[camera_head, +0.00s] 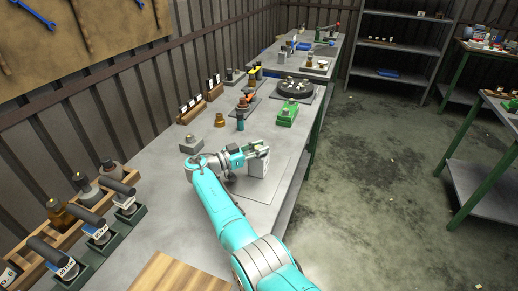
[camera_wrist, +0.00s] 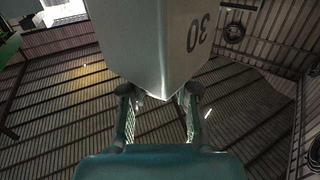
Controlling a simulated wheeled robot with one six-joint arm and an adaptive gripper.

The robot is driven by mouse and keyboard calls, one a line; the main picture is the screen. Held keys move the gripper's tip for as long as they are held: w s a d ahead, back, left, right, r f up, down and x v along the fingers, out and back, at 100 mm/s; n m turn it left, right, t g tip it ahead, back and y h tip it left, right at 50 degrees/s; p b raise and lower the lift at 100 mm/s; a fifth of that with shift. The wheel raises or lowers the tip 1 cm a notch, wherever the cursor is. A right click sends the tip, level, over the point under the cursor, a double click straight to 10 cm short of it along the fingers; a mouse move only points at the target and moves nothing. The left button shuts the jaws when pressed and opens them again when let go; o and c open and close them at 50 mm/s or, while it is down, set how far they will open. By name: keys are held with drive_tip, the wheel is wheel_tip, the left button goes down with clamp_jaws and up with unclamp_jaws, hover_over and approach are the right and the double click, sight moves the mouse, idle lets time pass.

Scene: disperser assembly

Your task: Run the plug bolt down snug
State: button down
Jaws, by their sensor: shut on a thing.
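My gripper (camera_head: 257,150) reaches over the middle of the grey workbench (camera_head: 226,240) at the end of my teal arm. In the wrist view, the gripper (camera_wrist: 160,112) is shut on a pale grey body marked 30 (camera_wrist: 160,45). The body tapers between the two fingers and fills the upper middle of the view. In the head view, a light grey block (camera_head: 259,166) shows at the fingers, partly covered by them. I cannot make out the plug bolt in either view, nor whether the held body touches anything.
A green fixture (camera_head: 286,114) and a round black part (camera_head: 295,88) stand beyond the gripper. A brass piece (camera_head: 219,120) and a grey block (camera_head: 191,144) stand to its left. A dark green rack of black-handled tools (camera_head: 138,213) is at the left. Open floor lies right of the bench.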

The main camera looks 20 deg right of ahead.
drive_tip(key=shift+d+f, duration=0.1)
drive_tip(key=shift+f, duration=0.1)
drive_tip(key=c, duration=0.8)
unclamp_jaws()
drive_tip(key=shift+c, duration=0.2)
drive_tip(key=shift+r, duration=0.1)
drive_tip(key=shift+a, duration=0.4)
drive_tip(key=v, duration=1.1)
drive_tip(key=shift+a, duration=0.1)
